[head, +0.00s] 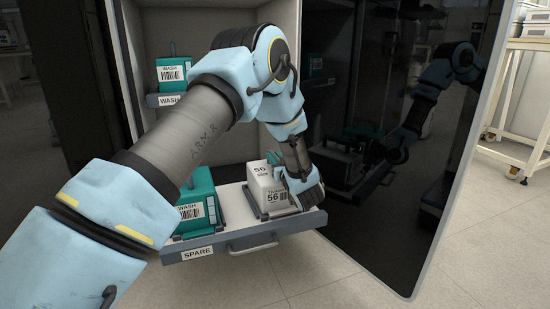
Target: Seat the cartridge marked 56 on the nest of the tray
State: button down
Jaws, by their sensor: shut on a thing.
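The white cartridge marked 56 (265,191) is upright at the right part of the pulled-out tray (235,240), which is labelled SPARE. My gripper (296,192) is at the cartridge's right side and is shut on it; the fingertips are mostly hidden. The cartridge's bottom is at a grey nest (277,213) on the tray. I cannot tell whether it rests fully on the nest or sits slightly above it.
A teal WASH cartridge (192,212) stands on the tray's left part. Another WASH cartridge (173,74) stands on an upper shelf. The glossy dark open door (400,200) is close on the right, reflecting my arm. A cart (520,100) stands beyond.

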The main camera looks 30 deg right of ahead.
jog(key=shift+f, duration=0.35)
dwell(0.6)
jog(key=c, duration=0.7)
grip_release()
jog(key=shift+f, duration=0.25)
jog(key=s+a+p, duration=0.1)
jog(key=s+p, duration=0.2)
jog(key=s, duration=0.7)
jog(key=r+p, duration=0.4)
jog(key=r, duration=0.1)
jog(key=r+p, duration=0.2)
jog(key=r, duration=0.1)
jog(key=shift+s+a+r, duration=0.15)
jog(key=shift+s+r, duration=0.05)
jog(key=shift+s, duration=0.15)
